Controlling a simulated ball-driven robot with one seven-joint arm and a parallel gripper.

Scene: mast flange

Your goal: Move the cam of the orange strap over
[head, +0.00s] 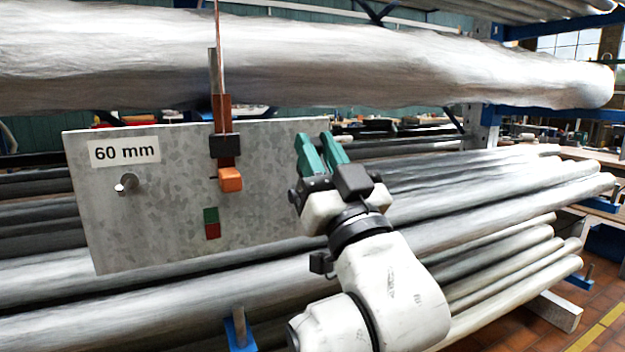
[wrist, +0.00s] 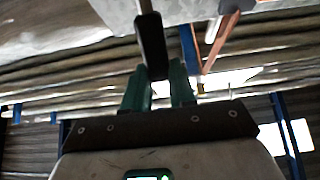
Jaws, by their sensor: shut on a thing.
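The orange-brown strap (head: 221,75) hangs in front of the big wrapped tube in the head view. A black block (head: 225,146) sits on it, with an orange end piece (head: 230,180) below. Which part is the cam is not clear. A strap-like orange-brown strip also shows in the wrist view (wrist: 221,43). My gripper (head: 322,147) has green fingers and stands by the plate's right edge, apart from the strap. In the wrist view, a black handle (wrist: 152,45) on a pale rod reaches between the fingers, which are shut on it. My gripper hides it in the head view.
A grey metal plate (head: 160,235) labelled 60 mm stands behind the strap. It carries a metal peg (head: 127,184) at left and a green-and-red mark (head: 211,222) below the strap. The large wrapped tube (head: 400,65) runs above. Long pipes (head: 490,195) lie behind my gripper.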

